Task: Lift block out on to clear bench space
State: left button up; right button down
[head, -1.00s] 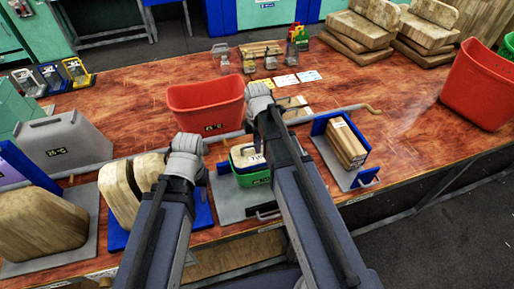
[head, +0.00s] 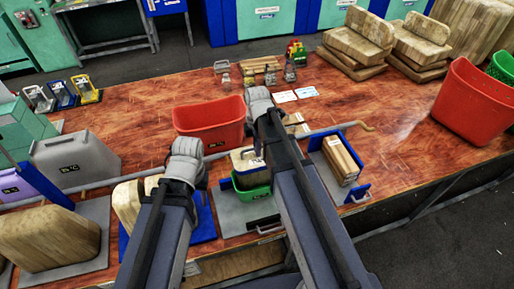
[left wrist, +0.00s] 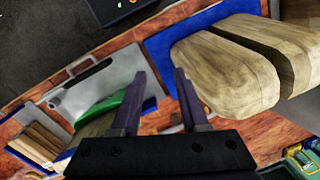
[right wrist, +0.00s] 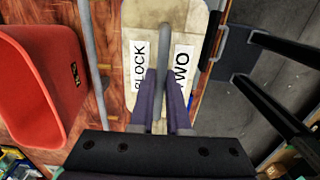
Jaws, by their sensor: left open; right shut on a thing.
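In the right wrist view the block (right wrist: 190,50) carries labels reading "BLOCK" and "TWO". My right gripper (right wrist: 163,76) is shut on the block's grey bar handle. In the head view my arm hides this grip. My left gripper (left wrist: 153,86) is open and empty, with the green container's edge (left wrist: 112,112) beyond its fingers.
A red bin (head: 209,125) stands behind the block. A long metal bar crosses the bench behind the presses. A blue-ended press with wooden strips (head: 342,158) is to the right. Wooden press pads (head: 48,238) are to the left. Bare bench (head: 405,140) lies right of the strips.

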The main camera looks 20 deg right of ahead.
notch_tip(320, 180, up, 8)
jog(key=p, duration=0.7)
jog(key=shift+r, duration=0.15)
